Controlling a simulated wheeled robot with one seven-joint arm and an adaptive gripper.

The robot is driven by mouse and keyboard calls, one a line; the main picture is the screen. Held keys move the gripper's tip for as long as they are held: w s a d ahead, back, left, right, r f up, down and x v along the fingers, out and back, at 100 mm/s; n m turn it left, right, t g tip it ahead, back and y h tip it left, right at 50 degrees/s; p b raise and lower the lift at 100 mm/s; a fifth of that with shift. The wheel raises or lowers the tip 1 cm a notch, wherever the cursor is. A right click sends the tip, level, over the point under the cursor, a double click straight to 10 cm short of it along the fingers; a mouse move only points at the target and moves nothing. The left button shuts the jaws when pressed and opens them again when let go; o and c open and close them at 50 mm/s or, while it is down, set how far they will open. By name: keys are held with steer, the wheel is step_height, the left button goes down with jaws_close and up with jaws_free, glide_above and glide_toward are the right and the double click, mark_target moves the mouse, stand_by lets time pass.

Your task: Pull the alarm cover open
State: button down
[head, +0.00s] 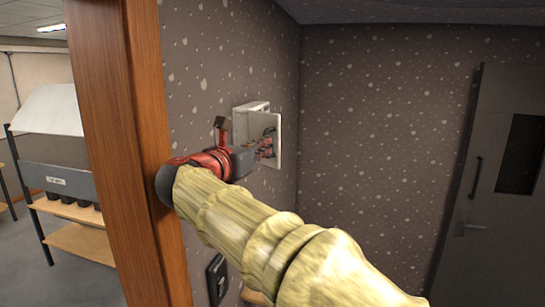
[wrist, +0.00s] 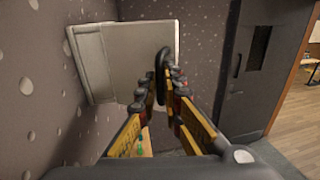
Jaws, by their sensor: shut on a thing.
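A white alarm box (head: 251,107) is mounted on the speckled left wall in the head view. Its pale cover (head: 274,124) appears to stand out at an angle from the box; the exact angle is hard to tell. In the wrist view the cover (wrist: 132,58) faces me, with the box's pale edge (wrist: 88,62) to its left. A dark upright handle (wrist: 162,68) is on the cover. My gripper (head: 266,148) is at the cover, and in the wrist view its fingers (wrist: 163,84) are shut on the handle. The fingers partly hide the handle's lower part.
A wooden post (head: 125,150) stands close to my arm on the left. A grey door (head: 497,180) is in the far wall at right. A dark wall plate (head: 217,279) is below the box. Shelving (head: 75,215) stands beyond the post. Free room lies right of the cover.

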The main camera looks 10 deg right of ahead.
steer(key=shift+a+r+b, duration=0.2)
steer(key=shift+a+b, duration=0.15)
steer(key=shift+a, duration=0.25)
steer(key=shift+a+r+b, duration=0.2)
steer(key=shift+a+b, duration=0.15)
steer(key=shift+a, duration=0.2)
steer(key=shift+r, duration=0.15)
steer(key=c, duration=2.4)
jaws_free()
steer(key=shift+o, duration=1.2)
steer(key=shift+w+f, duration=0.2)
steer(key=shift+w, duration=0.25)
steer(key=shift+o, duration=1)
steer(key=shift+f, duration=0.1)
steer(key=shift+s+f, duration=0.1)
steer(key=v, duration=0.7)
steer(key=shift+s, duration=0.25)
